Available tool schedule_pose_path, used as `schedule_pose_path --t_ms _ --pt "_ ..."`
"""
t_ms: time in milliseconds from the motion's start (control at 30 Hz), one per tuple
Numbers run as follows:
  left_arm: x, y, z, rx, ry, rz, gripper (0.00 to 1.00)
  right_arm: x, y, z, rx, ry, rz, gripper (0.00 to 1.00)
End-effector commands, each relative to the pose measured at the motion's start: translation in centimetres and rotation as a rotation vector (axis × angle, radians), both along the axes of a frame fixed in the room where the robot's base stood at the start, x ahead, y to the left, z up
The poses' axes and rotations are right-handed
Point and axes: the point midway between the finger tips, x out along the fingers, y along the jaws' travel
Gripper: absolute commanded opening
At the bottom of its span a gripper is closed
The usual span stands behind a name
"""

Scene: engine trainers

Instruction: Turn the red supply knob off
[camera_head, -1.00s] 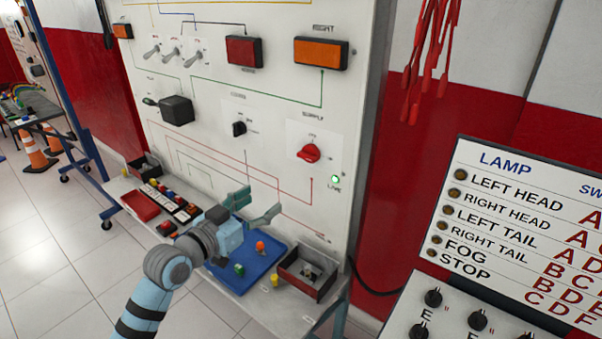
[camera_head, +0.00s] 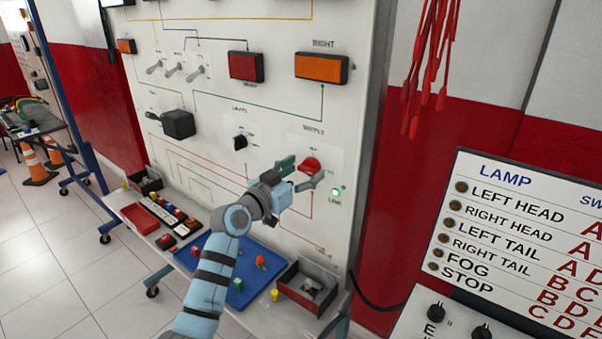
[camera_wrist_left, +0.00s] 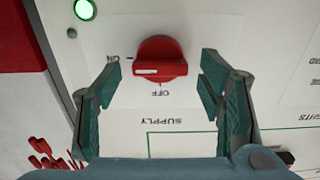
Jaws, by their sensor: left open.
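The red supply knob (camera_head: 309,165) is on the white panel, and it also shows in the left wrist view (camera_wrist_left: 162,60). Its white mark lies across toward the ON label, at the left of the wrist picture; OFF is printed below the knob there. My left gripper (camera_head: 300,173) is open in front of the knob. In the left wrist view its two fingers (camera_wrist_left: 160,85) stand either side of the knob, with a gap on each side. The green live lamp (camera_head: 336,192) is lit. My right gripper is not in view.
A black knob (camera_head: 240,142) and a black box (camera_head: 178,124) are on the panel left of the supply knob. Below, the shelf holds a blue tray (camera_head: 216,282) and an open box (camera_head: 309,288). A lamp board (camera_head: 520,230) stands at the right.

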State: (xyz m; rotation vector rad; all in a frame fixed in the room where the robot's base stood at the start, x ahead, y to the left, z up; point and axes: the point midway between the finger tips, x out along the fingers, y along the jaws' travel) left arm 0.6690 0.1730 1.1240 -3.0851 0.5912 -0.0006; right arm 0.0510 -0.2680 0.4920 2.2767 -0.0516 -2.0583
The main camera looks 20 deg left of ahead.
Motion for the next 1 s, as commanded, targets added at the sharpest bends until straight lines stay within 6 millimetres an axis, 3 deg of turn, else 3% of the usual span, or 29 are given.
schedule_pose_path --t_ms 67,300,400,733,1000 --pt "0.0 0.0 0.0 0.0 0.0 0.0 0.62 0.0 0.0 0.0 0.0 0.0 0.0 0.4" --pt "0.0 0.1 0.0 0.0 0.0 0.001 0.26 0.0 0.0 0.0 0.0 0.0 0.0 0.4" --pt "-0.1 0.1 0.0 0.0 0.0 0.001 0.14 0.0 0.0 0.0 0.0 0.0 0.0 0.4" --pt "0.0 0.1 0.1 -0.045 0.018 0.001 0.14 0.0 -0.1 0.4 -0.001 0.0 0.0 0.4" --pt "0.0 0.2 0.2 -0.192 0.077 0.001 0.14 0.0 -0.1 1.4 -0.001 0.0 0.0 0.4"
